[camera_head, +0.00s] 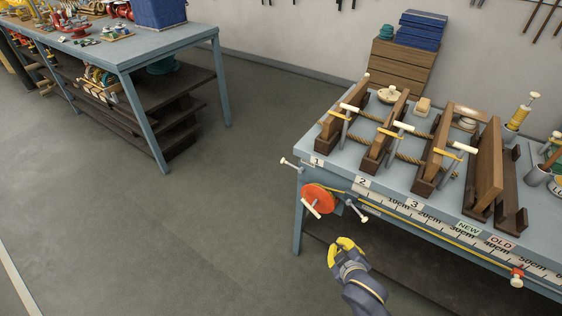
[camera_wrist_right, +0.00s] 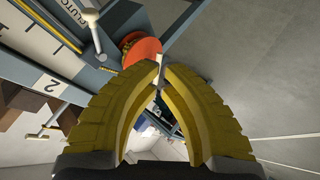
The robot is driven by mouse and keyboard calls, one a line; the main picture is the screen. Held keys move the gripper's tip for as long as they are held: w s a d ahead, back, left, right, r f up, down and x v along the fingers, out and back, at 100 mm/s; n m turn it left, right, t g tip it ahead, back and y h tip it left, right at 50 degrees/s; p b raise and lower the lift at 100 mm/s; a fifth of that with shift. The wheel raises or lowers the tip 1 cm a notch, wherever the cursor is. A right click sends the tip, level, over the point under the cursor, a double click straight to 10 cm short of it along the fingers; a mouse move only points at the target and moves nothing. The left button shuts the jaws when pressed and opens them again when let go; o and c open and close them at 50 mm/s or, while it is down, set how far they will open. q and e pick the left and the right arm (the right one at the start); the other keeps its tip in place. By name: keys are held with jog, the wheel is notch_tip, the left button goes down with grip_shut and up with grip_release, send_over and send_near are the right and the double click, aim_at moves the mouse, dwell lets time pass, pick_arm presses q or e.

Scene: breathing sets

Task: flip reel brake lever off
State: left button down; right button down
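The orange reel (camera_head: 318,196) with a pale crank handle is on the front left of the right-hand bench; it also shows in the right wrist view (camera_wrist_right: 146,50). A metal lever with pale ends (camera_head: 357,208) is right of the reel; a lever beside a partly visible "CLUTCH" label shows in the wrist view (camera_wrist_right: 92,24). Another pale-tipped lever (camera_head: 290,163) sticks out at the bench's left corner. I cannot tell which is the brake lever. My right gripper (camera_head: 339,243) is below the reel, its yellow fingertips nearly together (camera_wrist_right: 162,64), with nothing clearly held.
The bench top (camera_head: 332,163) carries wooden clamp stands (camera_head: 381,135) with rope and a measuring scale (camera_head: 445,222) along its front. Another bench (camera_head: 170,40) stands at the back left. The floor (camera_head: 150,240) between is clear.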

jog(key=w+a+r+n+t+y, duration=0.2)
jog(key=w+a+r+y, duration=0.2)
jog(key=w+a+r, duration=0.4)
jog(key=w+a+r+n+t+y, duration=0.25)
jog(key=w+a+r, duration=0.3)
jog(key=w, duration=0.55)
send_over(291, 165)
jog(key=s+a, duration=0.3)
jog(key=a, duration=0.1)
notch_tip(291, 165, down, 3)
jog(key=shift+w+d+f+m+y, duration=0.1)
jog(key=shift+w+f+m+y, duration=0.25)
jog(key=shift+w+f, duration=0.45)
jog(key=shift+w+f+g, duration=0.4)
jog(key=shift+f+g, duration=0.05)
jog(key=shift+f, duration=0.1)
